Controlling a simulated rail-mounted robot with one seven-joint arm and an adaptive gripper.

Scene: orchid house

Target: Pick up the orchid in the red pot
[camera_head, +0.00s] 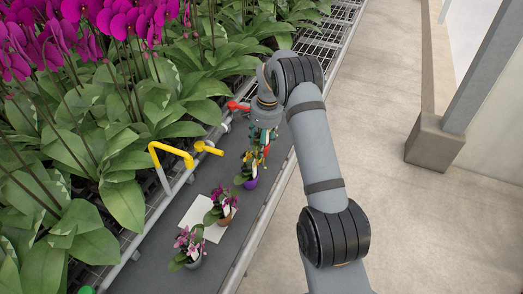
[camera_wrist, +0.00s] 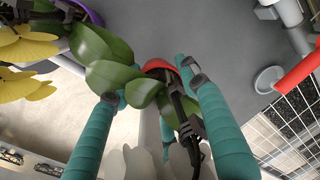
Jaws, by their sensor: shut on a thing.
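The orchid in the red pot shows in the wrist view: the red pot (camera_wrist: 161,66) has its rim partly covered by broad green leaves (camera_wrist: 143,92), and pale blossoms (camera_wrist: 140,163) hang at the bottom. My gripper (camera_wrist: 152,84) has teal fingers on either side of this pot and is shut on it. In the head view, my gripper (camera_head: 265,137) points down over the dark bench strip, and the pot is mostly hidden by the fingers. I cannot tell whether the pot touches the bench.
A yellow orchid in a purple pot (camera_head: 250,182) stands close beside my gripper. An orchid in an orange-brown pot (camera_head: 225,220) and one in a grey pot (camera_head: 193,262) stand nearer. Yellow pipe (camera_head: 172,150), a red lever (camera_head: 238,106) and dense magenta orchids (camera_head: 120,20) lie left.

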